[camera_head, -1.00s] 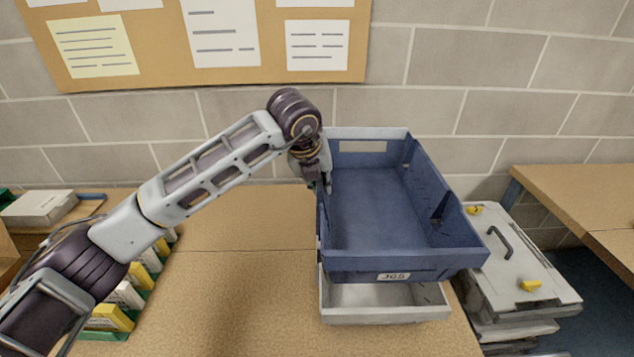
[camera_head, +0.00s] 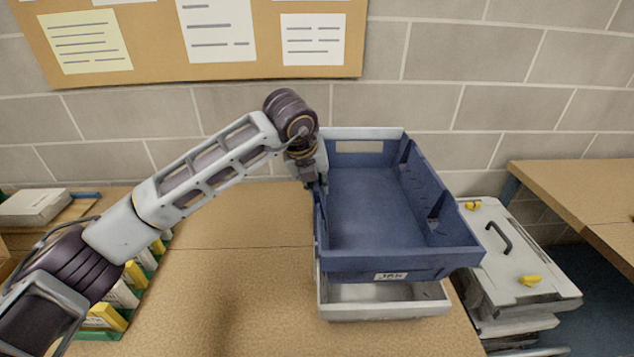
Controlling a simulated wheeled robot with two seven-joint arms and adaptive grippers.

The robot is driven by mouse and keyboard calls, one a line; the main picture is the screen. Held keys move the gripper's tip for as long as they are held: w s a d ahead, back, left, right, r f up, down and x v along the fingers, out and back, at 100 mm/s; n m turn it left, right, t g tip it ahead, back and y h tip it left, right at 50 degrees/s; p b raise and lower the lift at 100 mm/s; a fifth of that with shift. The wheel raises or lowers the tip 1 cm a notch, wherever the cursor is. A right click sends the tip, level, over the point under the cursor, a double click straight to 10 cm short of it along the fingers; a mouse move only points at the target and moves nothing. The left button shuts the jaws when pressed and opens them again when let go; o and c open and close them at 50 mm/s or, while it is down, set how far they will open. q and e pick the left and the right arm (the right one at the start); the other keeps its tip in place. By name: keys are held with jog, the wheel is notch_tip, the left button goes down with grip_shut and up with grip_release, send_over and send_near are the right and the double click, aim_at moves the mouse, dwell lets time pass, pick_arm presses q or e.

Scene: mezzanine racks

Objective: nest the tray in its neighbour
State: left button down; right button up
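The blue tray (camera_head: 375,210) is an open, empty crate with a white label on its front wall. It sits above a light grey tray (camera_head: 385,311), whose front part shows below it; the rest of the grey tray is hidden, and I cannot tell whether the two touch. My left gripper (camera_head: 318,190) is at the upper left wall of the blue tray and appears shut on it, its fingertips partly hidden. My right gripper is out of view.
The workbench (camera_head: 235,270) is clear left of the trays. Yellow and white boxes (camera_head: 125,295) stand at the left. A stack of grey cases (camera_head: 520,265) with a handle is close on the right. A block wall (camera_head: 430,110) and notice board (camera_head: 265,70) are behind.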

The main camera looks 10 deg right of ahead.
pick_arm(q)
jog(key=shift+f+b, duration=4.15)
jog(key=shift+f, duration=0.3)
dwell(1.0)
dwell(0.7)
jog(key=c, duration=1.4)
grip_release()
jog(key=shift+o, duration=0.2)
jog(key=shift+f, duration=0.2)
jog(key=v, duration=1.2)
